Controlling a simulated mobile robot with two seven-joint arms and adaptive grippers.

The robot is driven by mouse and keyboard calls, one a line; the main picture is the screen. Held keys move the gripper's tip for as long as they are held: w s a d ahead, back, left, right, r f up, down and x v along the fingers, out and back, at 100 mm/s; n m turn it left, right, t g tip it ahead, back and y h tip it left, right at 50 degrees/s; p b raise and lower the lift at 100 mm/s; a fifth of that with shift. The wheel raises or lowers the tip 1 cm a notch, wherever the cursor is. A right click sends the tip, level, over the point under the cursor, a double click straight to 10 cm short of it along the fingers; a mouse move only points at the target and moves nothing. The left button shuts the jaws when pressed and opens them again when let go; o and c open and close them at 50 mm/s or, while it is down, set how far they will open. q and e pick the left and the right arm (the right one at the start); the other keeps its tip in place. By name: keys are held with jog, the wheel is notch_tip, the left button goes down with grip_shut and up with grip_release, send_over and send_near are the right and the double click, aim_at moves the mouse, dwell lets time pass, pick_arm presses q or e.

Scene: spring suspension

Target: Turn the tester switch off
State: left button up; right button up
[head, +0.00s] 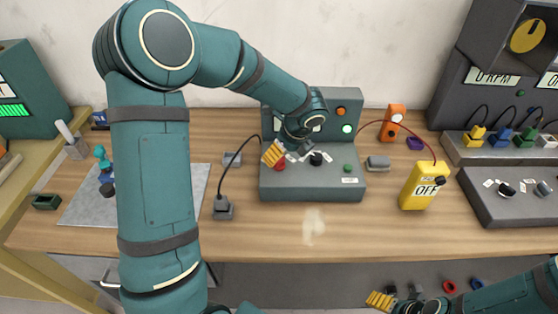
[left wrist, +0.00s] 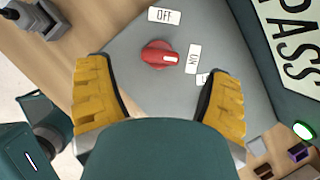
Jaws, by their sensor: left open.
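The tester (head: 312,188) is a grey box at the middle of the bench. Its red switch knob (left wrist: 158,54) shows in the left wrist view, its white mark pointing towards the ON label (left wrist: 193,58). The OFF label (left wrist: 165,15) lies above the knob there. The tester's display (left wrist: 292,40) reads PASS and its green lamp (head: 347,129) is lit. My left gripper (head: 274,155) is over the tester's left side, close to the red knob. Its yellow fingers are spread and empty, the knob ahead of the gap. My right gripper (head: 395,298) is low at the right; its jaw state is unclear.
A black knob (head: 316,158) and a green button (head: 348,167) are on the tester's panel. A yellow meter (head: 424,186) marked OFF stands at the right, wired by a red cable. A dark plug block (head: 223,208) is at the left. The bench front is clear.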

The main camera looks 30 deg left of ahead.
aim_at(279, 162)
pick_arm(q)
jog(key=shift+b+x, duration=0.3)
jog(key=shift+x, duration=1.95)
jog(key=c, duration=1.2)
